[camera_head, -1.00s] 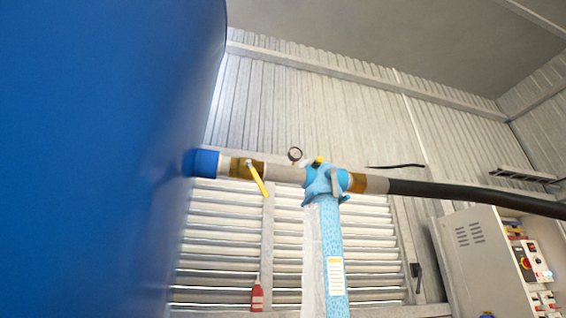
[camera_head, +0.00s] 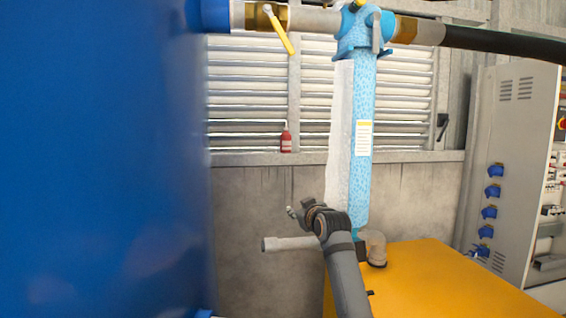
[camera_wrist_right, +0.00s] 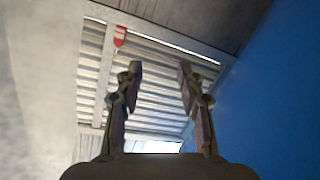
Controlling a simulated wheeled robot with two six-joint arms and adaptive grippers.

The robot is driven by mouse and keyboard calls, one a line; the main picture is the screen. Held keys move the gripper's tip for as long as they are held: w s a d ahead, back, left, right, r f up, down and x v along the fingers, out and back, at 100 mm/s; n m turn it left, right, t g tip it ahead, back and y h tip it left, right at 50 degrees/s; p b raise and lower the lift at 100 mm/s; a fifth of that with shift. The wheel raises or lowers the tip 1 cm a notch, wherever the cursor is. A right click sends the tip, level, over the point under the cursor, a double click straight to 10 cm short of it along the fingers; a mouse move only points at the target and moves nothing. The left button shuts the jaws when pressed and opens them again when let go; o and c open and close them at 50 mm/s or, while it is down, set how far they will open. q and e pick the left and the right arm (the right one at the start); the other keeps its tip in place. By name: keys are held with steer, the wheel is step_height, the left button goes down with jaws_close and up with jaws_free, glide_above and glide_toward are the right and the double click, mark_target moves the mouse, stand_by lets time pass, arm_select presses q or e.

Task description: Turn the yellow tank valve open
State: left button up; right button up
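The yellow valve handle (camera_head: 283,32) hangs down and slightly right from the brass valve body (camera_head: 258,16) at the top of the head view. The valve sits on the pipe between the blue tank (camera_head: 100,160) and a light blue column (camera_head: 362,110). My right gripper (camera_head: 292,212) is well below the valve, in front of the wall and apart from the handle. In the wrist view its two fingers (camera_wrist_right: 160,70) are spread with nothing between them, and the valve does not show there. My left gripper is not in view.
A yellow-orange housing (camera_head: 430,285) is at the lower right, with an electrical cabinet (camera_head: 510,170) beyond it. A black hose (camera_head: 500,42) runs right from the pipe. Space between gripper and valve looks clear.

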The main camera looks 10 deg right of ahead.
steer(key=s+a+r+n+t+y+p, duration=0.1)
steer(key=s+r, duration=0.3)
steer(key=r, duration=0.8)
steer(key=s+a+r+n+t+p, duration=0.1)
steer(key=s+a+r+t, duration=0.15)
steer(key=r, duration=0.95)
steer(key=n+t+y+p, duration=0.2)
glide_toward(285, 39)
steer(key=p+x, duration=0.7)
steer(key=x, duration=0.2)
steer(key=shift+w+a+r, duration=0.1)
steer(key=shift+w+r, duration=0.15)
steer(key=shift+r, duration=0.05)
steer(key=shift+w+a+f+p, duration=0.1)
steer(key=shift+w+p, duration=0.2)
jaws_close()
